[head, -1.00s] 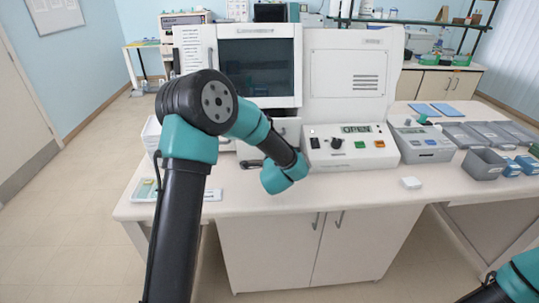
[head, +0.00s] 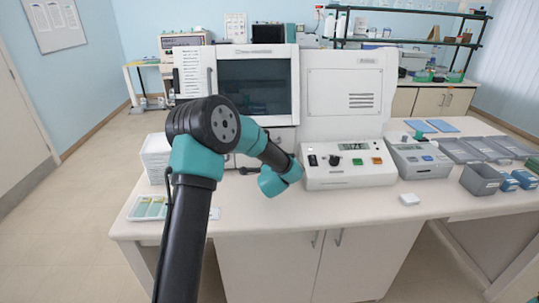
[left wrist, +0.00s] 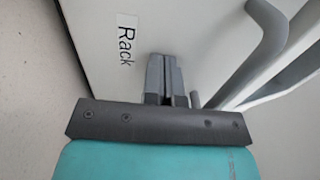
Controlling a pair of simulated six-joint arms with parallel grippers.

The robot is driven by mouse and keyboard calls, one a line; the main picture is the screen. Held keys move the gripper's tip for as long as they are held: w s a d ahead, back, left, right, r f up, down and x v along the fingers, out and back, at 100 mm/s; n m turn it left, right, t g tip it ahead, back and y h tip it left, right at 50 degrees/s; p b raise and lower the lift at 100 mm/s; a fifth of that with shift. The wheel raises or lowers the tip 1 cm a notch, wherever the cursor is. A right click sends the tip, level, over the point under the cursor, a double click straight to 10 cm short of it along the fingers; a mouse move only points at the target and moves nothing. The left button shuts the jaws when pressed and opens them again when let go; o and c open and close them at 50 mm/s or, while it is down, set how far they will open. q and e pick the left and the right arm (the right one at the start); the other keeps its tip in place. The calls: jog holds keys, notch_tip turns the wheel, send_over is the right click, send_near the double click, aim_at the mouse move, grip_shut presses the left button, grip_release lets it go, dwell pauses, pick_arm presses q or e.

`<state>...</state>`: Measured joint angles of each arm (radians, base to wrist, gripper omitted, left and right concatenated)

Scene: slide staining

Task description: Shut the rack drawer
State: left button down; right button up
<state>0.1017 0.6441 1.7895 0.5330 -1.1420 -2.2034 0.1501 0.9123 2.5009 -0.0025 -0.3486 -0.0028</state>
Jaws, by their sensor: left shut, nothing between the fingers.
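The rack drawer's white front (left wrist: 195,25) fills much of the left wrist view, with a "Rack" label (left wrist: 126,40) and a grey bar handle (left wrist: 262,55). My left gripper (left wrist: 166,60) is shut and empty. Its tips are at the drawer front, between label and handle; whether they touch it I cannot tell. In the head view my left gripper (head: 247,170) is small and dark, low in front of the staining machine (head: 258,130). My left arm hides much of the drawer area there, so I cannot tell how far the drawer stands out. My right gripper is out of view.
A control box (head: 345,170) with a small display stands right of my left arm, beside a grey device (head: 420,160). A slide tray (head: 150,207) lies at the bench's left end. A white block (head: 409,199) sits near the front edge.

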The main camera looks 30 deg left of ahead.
pick_arm(q)
jog(key=shift+w+a, duration=0.1)
jog(key=shift+a, duration=0.1)
jog(key=shift+d, duration=0.15)
jog(key=v, duration=1.4)
jog(key=shift+d, duration=0.15)
